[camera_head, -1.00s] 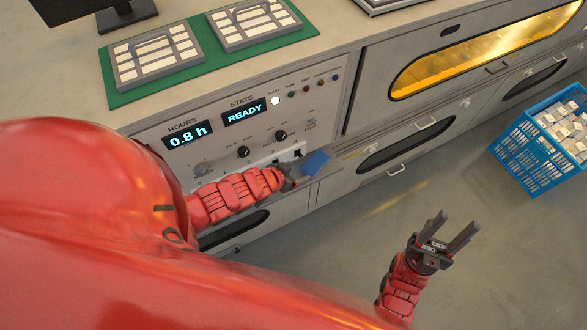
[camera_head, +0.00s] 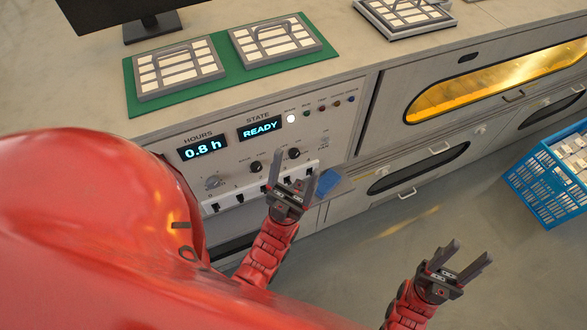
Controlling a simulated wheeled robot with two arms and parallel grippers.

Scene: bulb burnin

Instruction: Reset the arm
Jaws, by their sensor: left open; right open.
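My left gripper (camera_head: 291,185) is open and empty in front of the control panel (camera_head: 226,152). It overlaps part of the panel's row of black switches in the picture. My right gripper (camera_head: 460,262) is open and empty over the bare floor at the lower right. The panel's display reads 0.8 h and its state display (camera_head: 261,128) reads READY. A small blue object (camera_head: 328,182) sits at the panel's lower right, just right of my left gripper.
Two trays of white cells (camera_head: 178,70) (camera_head: 275,40) lie on a green mat (camera_head: 222,76) on the counter. A blue crate (camera_head: 545,192) with white boxes stands on the floor at right. A glowing oven window (camera_head: 490,86) is in the cabinet front. Floor between is clear.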

